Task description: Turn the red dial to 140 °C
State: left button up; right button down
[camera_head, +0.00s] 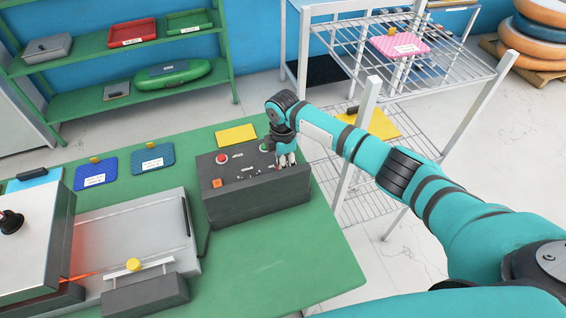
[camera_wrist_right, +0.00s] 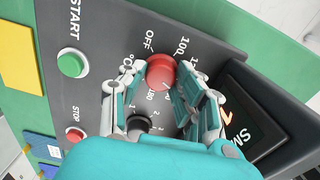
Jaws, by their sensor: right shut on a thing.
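The red dial (camera_wrist_right: 160,71) sits on the dark face of the control box (camera_head: 255,203). In the right wrist view it is between the two fingers of my right gripper (camera_wrist_right: 157,86), which is shut on it. OFF, 100 and 180 show around the dial; the fingers partly cover the other numbers, and I cannot tell which value it points to. In the head view my right gripper (camera_head: 287,160) reaches down onto the right part of the box and hides the dial. My left gripper is not in view.
A green START button (camera_wrist_right: 72,64), a red STOP button (camera_wrist_right: 75,134) and a black knob (camera_wrist_right: 138,123) are on the same panel. A display (camera_wrist_right: 238,130) with an orange readout is beside them.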

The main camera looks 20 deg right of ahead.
jog(key=shift+r+n, duration=0.1)
jog(key=shift+n, duration=1.2)
jog(key=c, duration=0.9)
grip_release()
jog(key=shift+c, duration=0.2)
notch_tip(320, 180, up, 12)
jog(key=shift+s, duration=0.1)
